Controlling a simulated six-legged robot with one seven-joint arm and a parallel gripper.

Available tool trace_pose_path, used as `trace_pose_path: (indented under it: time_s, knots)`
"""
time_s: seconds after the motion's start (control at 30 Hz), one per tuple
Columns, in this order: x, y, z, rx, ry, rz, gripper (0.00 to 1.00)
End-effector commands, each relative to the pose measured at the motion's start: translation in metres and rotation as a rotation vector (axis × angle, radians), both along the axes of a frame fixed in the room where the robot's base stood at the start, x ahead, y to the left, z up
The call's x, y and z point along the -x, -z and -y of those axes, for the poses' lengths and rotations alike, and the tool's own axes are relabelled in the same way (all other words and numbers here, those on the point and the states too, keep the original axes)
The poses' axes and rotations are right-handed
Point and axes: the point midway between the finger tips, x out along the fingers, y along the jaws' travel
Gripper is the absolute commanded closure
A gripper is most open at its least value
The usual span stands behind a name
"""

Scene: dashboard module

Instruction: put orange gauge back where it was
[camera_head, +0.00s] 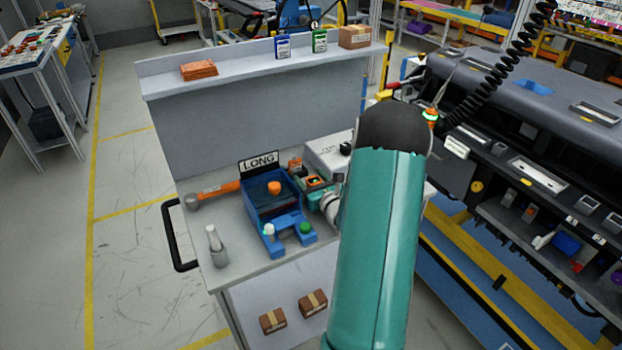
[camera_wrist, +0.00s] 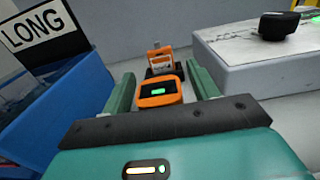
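The orange gauge (camera_wrist: 159,93), with a small lit green display, sits between the two green fingers of my gripper (camera_wrist: 160,85) in the wrist view. The fingers are spread to about its width. I cannot tell whether both touch it, or whether it is lifted off the cart top. In the head view the gauge (camera_head: 316,181) is small, just right of the blue bin, and my gripper (camera_head: 328,199) is mostly hidden behind my arm. Another orange item (camera_wrist: 159,58) with a pale part stands just behind the gauge.
A blue bin (camera_head: 262,207) with a "LONG" sign (camera_head: 259,162) stands left of the gauge. A pale grey box (camera_wrist: 245,58) with a black knob is to the right.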

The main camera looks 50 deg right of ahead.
Motion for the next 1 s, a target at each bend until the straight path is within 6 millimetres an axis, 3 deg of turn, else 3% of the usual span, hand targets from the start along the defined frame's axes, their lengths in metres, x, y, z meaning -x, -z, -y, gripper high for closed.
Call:
trace_pose_path:
  time_s: [0.37,0.8,1.0]
  knots:
    - [0.007,-0.003,-0.002,0.000,0.001,-0.001,0.40]
    - [0.090,-0.003,-0.028,-0.001,0.003,-0.002,0.40]
    - [0.111,-0.003,-0.035,0.000,0.001,0.000,0.40]
